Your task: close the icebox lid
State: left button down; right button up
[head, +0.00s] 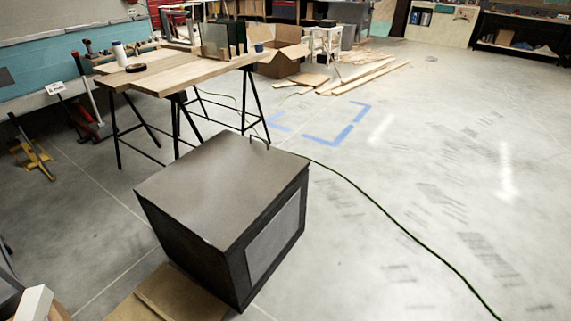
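A dark box-shaped cabinet (222,218) stands on the floor in the middle of the head view; it is the only thing that looks like the icebox. Its brown-grey top (222,185) is flat and lies level on the body, with no raised lid showing. A lighter grey panel (273,240) is set in its right-hand side. A small thin loop (260,139) shows at the far edge of the top. I cannot tell from here whether a gap lies under the top. Neither of my grippers is in view.
A wooden worktable (175,72) on black trestle legs stands behind the cabinet. An open cardboard box (281,52) and loose planks (365,77) lie farther back. A dark green cable (400,225) crosses the floor. A brown flat-topped thing (170,296) is at front left. The right floor is clear.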

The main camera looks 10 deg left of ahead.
aim_at(219, 191)
jog(key=z, duration=0.55)
jog(key=i, duration=1.2)
jog(key=u, duration=0.8)
